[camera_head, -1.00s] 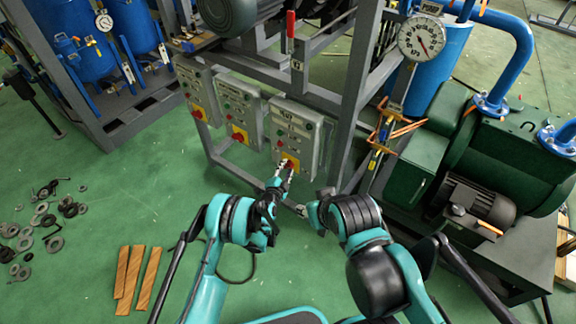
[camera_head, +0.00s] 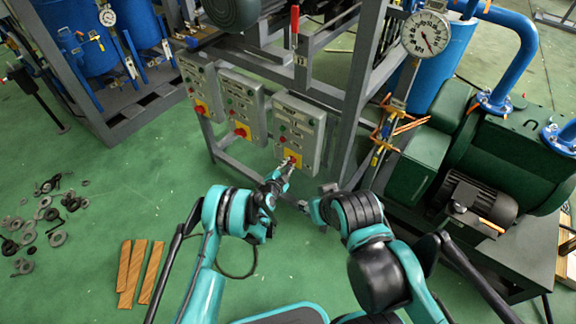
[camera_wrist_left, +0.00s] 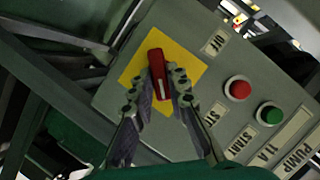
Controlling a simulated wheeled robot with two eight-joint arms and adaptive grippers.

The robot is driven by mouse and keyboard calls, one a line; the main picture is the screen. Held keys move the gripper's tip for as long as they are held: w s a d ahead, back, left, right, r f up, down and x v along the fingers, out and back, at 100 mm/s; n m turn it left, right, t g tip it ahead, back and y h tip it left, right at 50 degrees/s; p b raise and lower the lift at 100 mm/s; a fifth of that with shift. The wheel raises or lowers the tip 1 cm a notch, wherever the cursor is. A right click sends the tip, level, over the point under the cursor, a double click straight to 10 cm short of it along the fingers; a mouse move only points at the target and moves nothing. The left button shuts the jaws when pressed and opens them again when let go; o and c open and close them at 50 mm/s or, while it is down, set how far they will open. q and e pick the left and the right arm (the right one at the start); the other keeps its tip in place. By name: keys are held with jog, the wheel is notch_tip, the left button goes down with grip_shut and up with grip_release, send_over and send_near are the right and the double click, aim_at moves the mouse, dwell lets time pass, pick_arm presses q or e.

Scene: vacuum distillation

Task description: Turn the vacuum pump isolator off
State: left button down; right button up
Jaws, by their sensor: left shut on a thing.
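The pump isolator is a red handle (camera_wrist_left: 157,72) on a yellow plate (camera_wrist_left: 190,62), on the front of a grey control box (camera_wrist_left: 215,90). In the head view the box (camera_head: 298,125) is the rightmost of three on the frame, with the yellow plate (camera_head: 293,156) low on it. My left gripper (camera_head: 284,169) reaches the plate; in the left wrist view its fingers (camera_wrist_left: 160,88) are closed on both sides of the red handle. They hide part of its sides. My right gripper (camera_head: 305,207) is apart from the box, below and to the right; its fingers are too small to read.
A red button (camera_wrist_left: 238,88) and green button (camera_wrist_left: 270,113) sit beside the isolator. Two similar boxes (camera_head: 240,100) (camera_head: 200,85) hang to the left. A grey frame post (camera_head: 362,90) and green pump (camera_head: 500,150) stand right. Wooden strips (camera_head: 130,270) and loose rings lie on the floor.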

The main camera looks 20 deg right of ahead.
pick_arm(q)
jog(key=shift+w+a+r+n+g+h, duration=0.15)
jog(key=shift+n+g+h, duration=0.4)
jog(key=shift+n+g, duration=0.6)
jog(key=shift+w+a+f+n+g+h, duration=0.1)
jog(key=shift+n+g+h, duration=0.5)
jog(key=shift+n, duration=1.05)
jog(key=shift+d+g, duration=0.1)
jog(key=shift+g, duration=0.15)
jog(key=c, duration=1.5)
grip_release()
jog(key=shift+r, duration=0.1)
jog(key=v, duration=1.2)
